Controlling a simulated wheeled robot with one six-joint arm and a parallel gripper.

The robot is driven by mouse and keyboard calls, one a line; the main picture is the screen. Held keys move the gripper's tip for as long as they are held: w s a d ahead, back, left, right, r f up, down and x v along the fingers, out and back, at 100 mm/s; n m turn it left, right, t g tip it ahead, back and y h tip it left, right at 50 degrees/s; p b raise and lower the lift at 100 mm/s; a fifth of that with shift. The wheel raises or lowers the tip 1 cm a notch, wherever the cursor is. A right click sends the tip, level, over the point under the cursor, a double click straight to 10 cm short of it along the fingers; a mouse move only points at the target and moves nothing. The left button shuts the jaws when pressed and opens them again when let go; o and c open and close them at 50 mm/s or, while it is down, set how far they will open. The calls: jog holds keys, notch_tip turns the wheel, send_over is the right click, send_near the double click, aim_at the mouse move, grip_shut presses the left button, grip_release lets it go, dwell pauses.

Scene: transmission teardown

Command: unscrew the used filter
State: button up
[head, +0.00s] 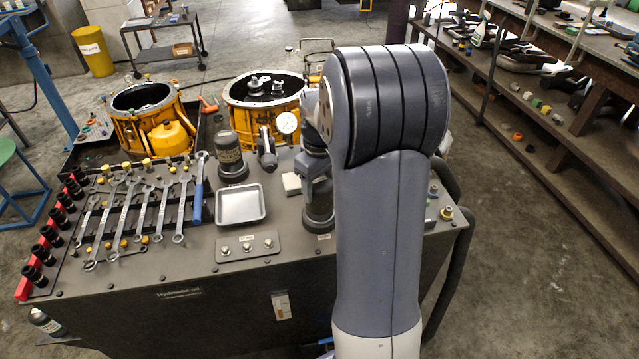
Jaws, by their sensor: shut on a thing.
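A dark cylindrical filter (319,210) stands upright on the workbench top (290,238), in the middle of the head view, with a small label in front of its base. My gripper (315,178) comes down on it from above and is shut on its upper part. My arm hides the filter's right side and much of the gripper. A second dark canister (229,152), with a printed label, stands upright on a round base further left, apart from the gripper.
A metal tray (240,204) and a bolt plate (247,246) lie left of the filter. A dial gauge (287,123) stands behind. Several wrenches (140,208) and a red rack of black sockets (60,235) fill the left side. Yellow housings (262,100) stand at the back.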

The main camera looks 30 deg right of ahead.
jog(key=shift+r, duration=0.1)
jog(key=shift+c, duration=0.6)
jog(key=shift+r, duration=0.1)
jog(key=shift+r+p, duration=0.45)
jog(key=shift+p, duration=0.15)
jog(key=shift+r, duration=0.15)
jog(key=shift+r+p, duration=0.6)
jog(key=shift+p, duration=0.05)
jog(key=shift+r, duration=0.2)
jog(key=shift+r+p, duration=0.7)
jog(key=shift+p, duration=0.1)
jog(key=shift+r, duration=0.25)
